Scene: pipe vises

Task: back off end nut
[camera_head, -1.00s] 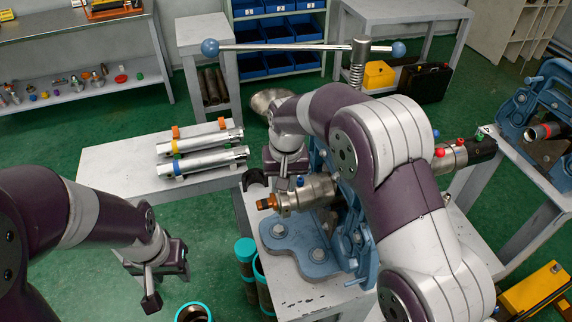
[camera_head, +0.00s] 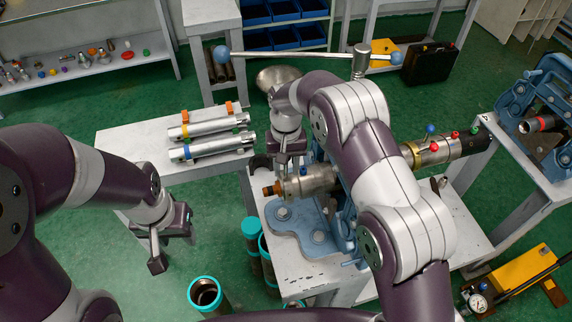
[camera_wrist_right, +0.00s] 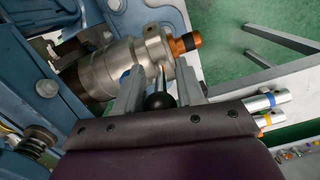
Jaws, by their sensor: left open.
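A steel cylindrical fitting (camera_head: 312,181) lies in a blue pipe vise (camera_head: 298,225) on the middle bench. Its free end has a stepped steel collar and an orange-brown threaded tip (camera_head: 271,189). In the right wrist view, the fitting (camera_wrist_right: 110,70) and tip (camera_wrist_right: 185,43) show up close. My right gripper (camera_head: 289,163) is at the collar from above. In the wrist view its two fingers (camera_wrist_right: 158,80) stand apart over the collar; I cannot tell whether they press on it. A dark ball shows between them. My left gripper (camera_head: 172,250) is open and empty, left of the bench.
Two silver cylinders (camera_head: 218,148) lie on the left bench. Teal-topped pipes (camera_head: 204,292) stand on the floor in front. A long bar with blue ball ends (camera_head: 295,49) crosses behind. A yellow pump (camera_head: 515,272) sits lower right. Another blue vise (camera_head: 540,95) is at right.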

